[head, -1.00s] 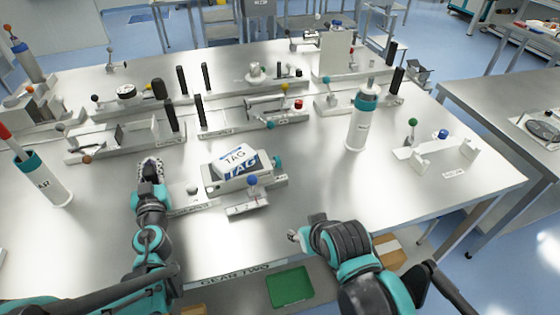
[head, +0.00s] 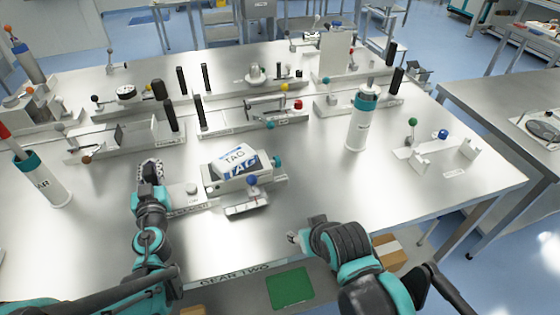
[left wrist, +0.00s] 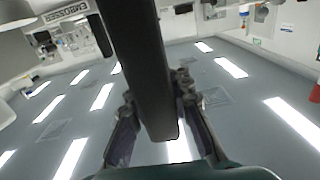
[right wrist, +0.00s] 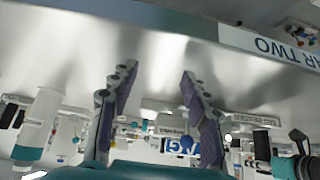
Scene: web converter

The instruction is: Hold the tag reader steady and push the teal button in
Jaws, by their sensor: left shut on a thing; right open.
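The tag reader (head: 222,186) is a grey fixture near the table's front, with a white and blue TAG card (head: 236,160) on top. The teal button (head: 278,162) sticks out at its right end. My left gripper (head: 150,168) is at the reader's left end, shut on a dark upright bar (left wrist: 145,65) that runs between its fingers in the left wrist view. The bar's foot is hidden in the head view. My right gripper (head: 293,238) is open and empty, in front of and below the reader's right side. Its two fingers (right wrist: 153,100) stand apart.
A blue knob (head: 252,181) stands at the reader's front. A white and teal bottle (head: 358,125) stands to its right, another (head: 42,180) at far left. More fixtures fill the back of the table (head: 330,190). The tabletop right of the reader is clear.

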